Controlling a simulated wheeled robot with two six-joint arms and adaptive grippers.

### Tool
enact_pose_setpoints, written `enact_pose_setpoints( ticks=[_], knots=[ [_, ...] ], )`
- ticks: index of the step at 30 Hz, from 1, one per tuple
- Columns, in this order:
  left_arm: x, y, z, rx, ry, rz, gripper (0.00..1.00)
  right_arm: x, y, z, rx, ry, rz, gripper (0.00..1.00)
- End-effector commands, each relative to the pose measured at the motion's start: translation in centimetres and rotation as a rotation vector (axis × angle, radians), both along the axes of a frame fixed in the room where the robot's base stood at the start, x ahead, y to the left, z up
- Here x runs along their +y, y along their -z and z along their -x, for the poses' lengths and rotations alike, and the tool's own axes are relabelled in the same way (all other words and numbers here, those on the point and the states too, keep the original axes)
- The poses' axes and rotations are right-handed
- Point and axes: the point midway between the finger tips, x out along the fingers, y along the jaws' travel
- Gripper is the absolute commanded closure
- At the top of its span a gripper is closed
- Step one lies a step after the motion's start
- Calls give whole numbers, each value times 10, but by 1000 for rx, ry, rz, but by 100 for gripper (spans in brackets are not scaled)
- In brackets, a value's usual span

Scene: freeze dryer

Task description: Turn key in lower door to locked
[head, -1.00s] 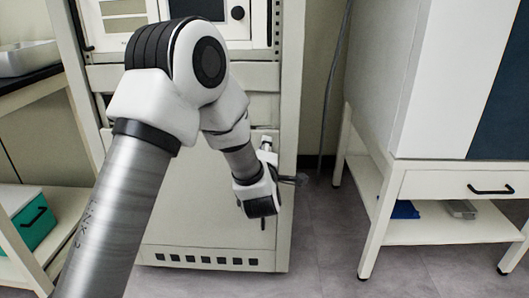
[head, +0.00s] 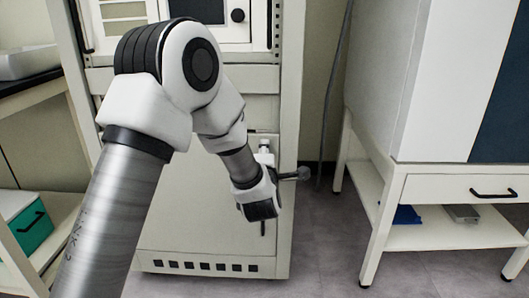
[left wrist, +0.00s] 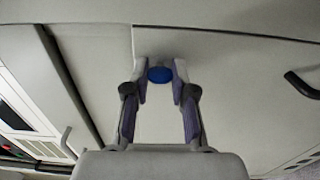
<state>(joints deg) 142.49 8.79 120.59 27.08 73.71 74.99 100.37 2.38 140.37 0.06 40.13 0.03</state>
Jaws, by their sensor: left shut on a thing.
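The lower door (head: 190,225) is the pale front panel low on the freeze dryer, and it looks closed. My left gripper (left wrist: 161,72) is at this panel, near its right edge in the head view. In the left wrist view, its two fingers are closed around a small blue key head (left wrist: 160,75), one finger on each side. The key's shaft and the lock are hidden behind the head. In the head view the left gripper (head: 262,214) hides the key. My right gripper is in neither view.
A white stand with a drawer (head: 458,186) is at the right. A shelf with a teal box (head: 30,226) is at the left. Grey floor (head: 325,235) lies open between dryer and stand.

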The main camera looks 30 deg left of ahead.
Motion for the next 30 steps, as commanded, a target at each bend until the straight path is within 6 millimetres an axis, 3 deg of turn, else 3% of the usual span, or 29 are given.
enact_pose_setpoints(
  ticks=[1, 3, 14, 30],
  knots=[
    [0, 0, 0, 1, 0, 1, 72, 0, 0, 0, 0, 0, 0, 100],
    [0, 0, 0, 1, 0, 1, 50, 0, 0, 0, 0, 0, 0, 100],
    [-3, 0, 4, 1, 1, -2, 50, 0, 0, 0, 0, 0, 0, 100],
    [-61, 0, 97, 3, 3, -4, 50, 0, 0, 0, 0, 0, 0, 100]
  ],
)
